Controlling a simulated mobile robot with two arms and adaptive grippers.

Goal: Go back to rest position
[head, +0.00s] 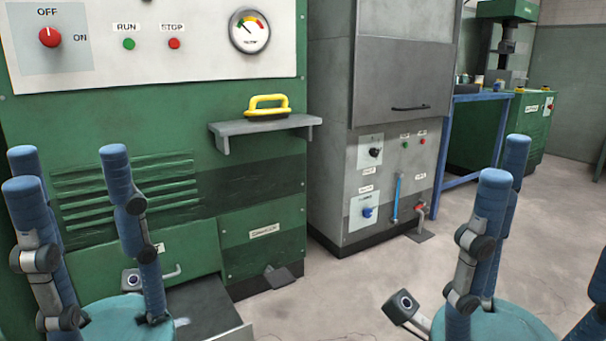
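My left gripper (68,165) stands upright at the lower left, in front of the green machine. Its blue jointed fingers rise from a teal palm and are spread apart, with nothing between them. My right gripper (506,155) is at the lower right, over the concrete floor. Its blue fingers also point up and are apart, with nothing between those I see. Part of it is cut off by the right and bottom edges of the picture.
A green machine (150,115) fills the left, with a small shelf (232,132) bearing a yellow-handled tool (268,104). A grey cabinet (322,150) stands beside it. A blue workbench (442,158) is behind. Open floor (345,295) lies between my grippers.

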